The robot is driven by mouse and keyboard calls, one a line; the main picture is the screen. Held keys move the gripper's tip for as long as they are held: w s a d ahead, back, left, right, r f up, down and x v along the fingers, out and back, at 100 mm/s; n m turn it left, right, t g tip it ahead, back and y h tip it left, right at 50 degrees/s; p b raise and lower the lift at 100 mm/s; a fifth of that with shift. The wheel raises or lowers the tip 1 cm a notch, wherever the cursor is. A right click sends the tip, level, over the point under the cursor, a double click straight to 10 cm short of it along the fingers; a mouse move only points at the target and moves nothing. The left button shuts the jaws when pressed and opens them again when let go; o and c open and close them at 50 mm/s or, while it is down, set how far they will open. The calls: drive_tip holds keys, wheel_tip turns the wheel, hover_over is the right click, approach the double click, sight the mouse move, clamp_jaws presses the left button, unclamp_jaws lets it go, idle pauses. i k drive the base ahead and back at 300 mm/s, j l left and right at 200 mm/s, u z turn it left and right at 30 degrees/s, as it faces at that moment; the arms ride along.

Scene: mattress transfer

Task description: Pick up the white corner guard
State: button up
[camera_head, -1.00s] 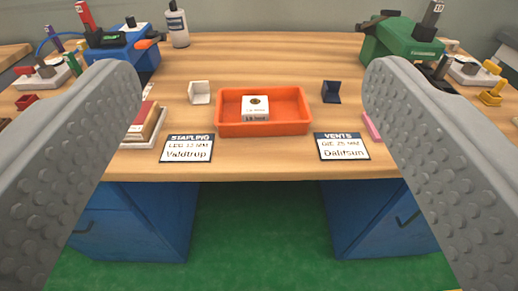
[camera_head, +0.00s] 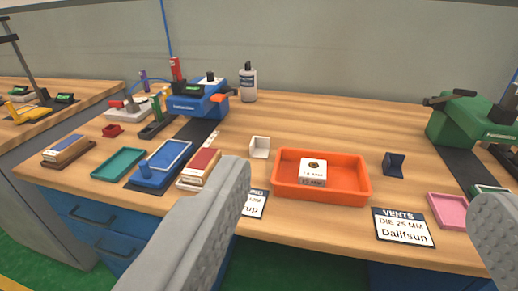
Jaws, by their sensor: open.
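The white corner guard (camera_head: 260,147) stands on the wooden workbench, just left of the orange tray (camera_head: 321,197). A dark blue corner guard (camera_head: 394,164) stands to the right of that tray. My gripper (camera_head: 362,212) is open and empty. Its two grey textured fingers are spread wide in the foreground, in front of the bench and apart from the white corner guard. The left finger hides part of the left label card. The right finger is cut off by the picture's right edge.
A small white box (camera_head: 313,172) sits in the orange tray. A blue machine (camera_head: 200,101) and a bottle (camera_head: 248,83) stand behind, a green machine (camera_head: 470,122) at right. Red-topped blocks (camera_head: 200,168), a blue tray (camera_head: 161,164) and a teal tray (camera_head: 118,164) lie left. A pink tray (camera_head: 449,210) lies right.

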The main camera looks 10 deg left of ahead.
sight(259, 147)
drive_tip(key=i+j, duration=0.65)
drive_tip(key=j, duration=0.15)
